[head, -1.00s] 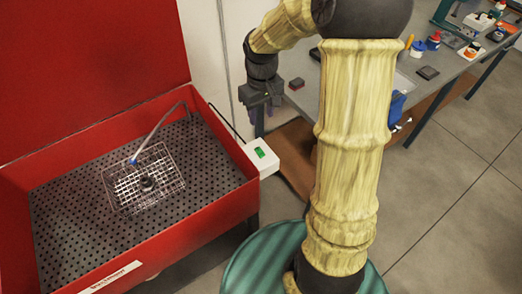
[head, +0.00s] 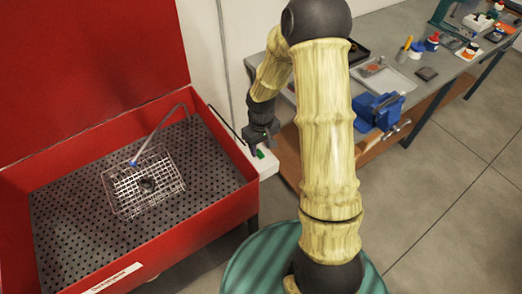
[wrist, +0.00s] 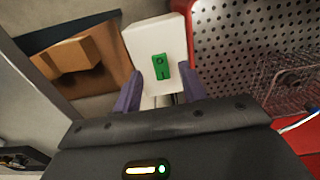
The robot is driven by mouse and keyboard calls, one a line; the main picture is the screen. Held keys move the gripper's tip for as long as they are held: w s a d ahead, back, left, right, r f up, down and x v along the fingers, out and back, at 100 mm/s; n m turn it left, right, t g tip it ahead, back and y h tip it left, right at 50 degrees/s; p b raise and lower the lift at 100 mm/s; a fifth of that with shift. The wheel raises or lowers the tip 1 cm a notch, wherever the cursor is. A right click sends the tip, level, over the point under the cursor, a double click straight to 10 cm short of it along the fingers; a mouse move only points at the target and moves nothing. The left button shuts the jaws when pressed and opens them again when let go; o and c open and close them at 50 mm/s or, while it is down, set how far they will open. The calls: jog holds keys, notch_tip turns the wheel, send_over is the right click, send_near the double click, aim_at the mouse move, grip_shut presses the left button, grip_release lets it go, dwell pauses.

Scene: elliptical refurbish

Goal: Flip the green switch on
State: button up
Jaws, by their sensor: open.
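The green switch (head: 260,154) sits on a white box (head: 268,168) fixed to the right side of the red parts washer. In the wrist view the green switch (wrist: 160,67) shows on the top face of the white box (wrist: 148,36), with small markings on it. My gripper (head: 260,142) is just above the switch and partly covers the box in the head view. In the wrist view my gripper (wrist: 163,88) is open, with its purple fingers either side of the switch's near end. I cannot tell whether the fingertips touch the box.
The red washer (head: 222,206) has its lid raised and holds a wire basket (head: 125,190) and a hose (head: 160,128). A workbench (head: 450,70) with a blue vise (head: 380,110) and several small items stands at the right. Open floor lies at the lower right.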

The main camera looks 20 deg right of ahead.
aim_at(261, 155)
jog(key=shift+f, duration=1.55)
grip_shut()
jog(key=shift+r+p, duration=0.15)
jog(key=shift+p, duration=0.2)
jog(key=shift+w+a+r+g+p, duration=0.1)
jog(key=shift+w+g+p, duration=0.1)
jog(key=shift+g+p, duration=0.45)
jog(key=shift+w+g+h+p, duration=0.25)
jog(key=shift+g+h+p, duration=0.25)
jog(key=shift+g+p, duration=0.35)
